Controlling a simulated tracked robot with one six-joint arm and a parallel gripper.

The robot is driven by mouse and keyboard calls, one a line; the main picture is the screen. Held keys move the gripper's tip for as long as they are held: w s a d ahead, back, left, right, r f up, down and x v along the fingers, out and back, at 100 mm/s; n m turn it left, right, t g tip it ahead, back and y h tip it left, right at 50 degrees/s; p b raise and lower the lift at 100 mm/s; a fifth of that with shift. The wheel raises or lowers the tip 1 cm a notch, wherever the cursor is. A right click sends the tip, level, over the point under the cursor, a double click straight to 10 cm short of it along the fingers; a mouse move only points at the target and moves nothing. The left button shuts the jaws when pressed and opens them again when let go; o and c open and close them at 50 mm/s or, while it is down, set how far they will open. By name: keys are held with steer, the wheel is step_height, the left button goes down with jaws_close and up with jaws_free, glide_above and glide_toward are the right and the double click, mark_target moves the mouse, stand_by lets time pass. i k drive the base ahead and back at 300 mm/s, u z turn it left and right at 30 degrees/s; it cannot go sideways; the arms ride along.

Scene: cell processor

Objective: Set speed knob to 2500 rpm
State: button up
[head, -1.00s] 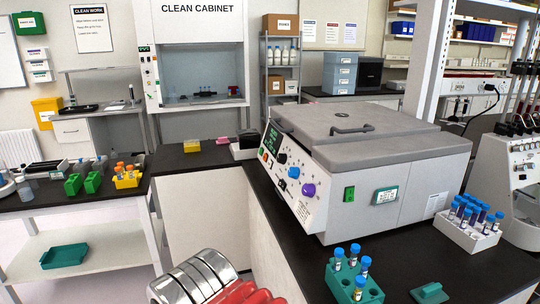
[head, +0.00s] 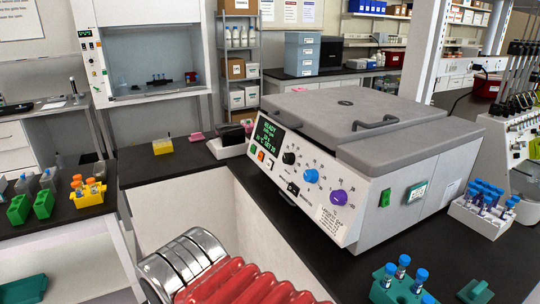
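The centrifuge-like machine (head: 420,185) stands on the black bench, its grey lid (head: 345,112) closed. Its sloped white front panel faces left and toward me. The panel has a lit display (head: 268,136) with green text including "READY", a black knob (head: 289,158), a blue knob (head: 312,176) and a purple knob (head: 338,197). Printed scale marks surround the knobs, but they are too small to read. I cannot tell which knob sets speed or where it points. My gripper is not in view, and nothing visible touches the knobs.
A green rack (head: 398,290) with blue-capped tubes stands at the bottom right. A white rack (head: 478,222) of tubes stands right of the machine. A white-and-black box (head: 236,142) sits behind the panel's far end. The space left of the panel, over the bench corner, looks clear.

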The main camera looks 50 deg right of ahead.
mark_target(289, 158)
steer(key=i, duration=1.1)
